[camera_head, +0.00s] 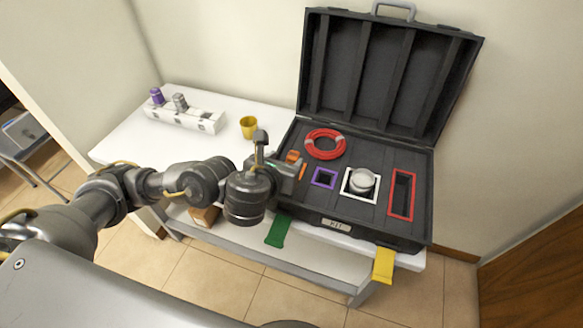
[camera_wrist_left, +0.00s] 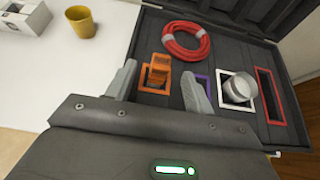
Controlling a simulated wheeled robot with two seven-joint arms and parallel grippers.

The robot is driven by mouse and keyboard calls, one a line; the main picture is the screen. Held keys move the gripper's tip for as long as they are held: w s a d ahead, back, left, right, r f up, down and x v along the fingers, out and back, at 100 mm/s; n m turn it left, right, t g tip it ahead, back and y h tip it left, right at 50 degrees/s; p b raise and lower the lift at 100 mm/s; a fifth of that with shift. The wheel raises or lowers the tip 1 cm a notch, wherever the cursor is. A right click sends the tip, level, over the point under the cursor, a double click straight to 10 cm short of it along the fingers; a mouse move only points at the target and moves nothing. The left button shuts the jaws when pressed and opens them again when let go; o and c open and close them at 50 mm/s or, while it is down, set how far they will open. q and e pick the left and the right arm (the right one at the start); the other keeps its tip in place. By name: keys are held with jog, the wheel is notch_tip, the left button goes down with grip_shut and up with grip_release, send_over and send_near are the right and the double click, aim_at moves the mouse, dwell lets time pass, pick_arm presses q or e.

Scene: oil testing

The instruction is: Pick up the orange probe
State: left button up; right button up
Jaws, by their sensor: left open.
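The orange probe (camera_wrist_left: 159,68) stands in an orange-framed slot of the open black case, seen between my left gripper's fingers in the left wrist view. It also shows partly in the head view (camera_head: 293,156), where my left gripper hides some of it. My left gripper (camera_wrist_left: 158,84) is open, one finger on each side of the probe in the picture, its tips near the slot. I cannot tell whether the fingers touch the probe. My right gripper is not in view.
The case (camera_head: 325,222) holds a red cable coil (camera_head: 326,144), a purple-framed slot (camera_head: 324,178), a silver-lidded jar (camera_head: 362,181) and a red-framed slot (camera_head: 402,194). A yellow cup (camera_head: 248,127) and white rack (camera_head: 186,119) stand left. The raised lid (camera_head: 385,75) is behind.

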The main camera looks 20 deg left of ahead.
aim_at(292, 156)
pick_arm(q)
jog(key=shift+w+f, duration=0.25)
jog(key=shift+w, duration=0.4)
jog(key=shift+w+f, duration=0.1)
jog(key=shift+f, duration=0.1)
jog(key=b+x, duration=0.1)
jog(key=x, duration=0.1)
jog(key=b+x, duration=0.1)
jog(key=x, duration=0.1)
jog(key=shift+w+d+f, duration=0.1)
jog(key=shift+d+f, duration=0.15)
jog(key=shift+f, duration=0.15)
jog(key=shift+w, duration=0.15)
jog(key=c, duration=1.1)
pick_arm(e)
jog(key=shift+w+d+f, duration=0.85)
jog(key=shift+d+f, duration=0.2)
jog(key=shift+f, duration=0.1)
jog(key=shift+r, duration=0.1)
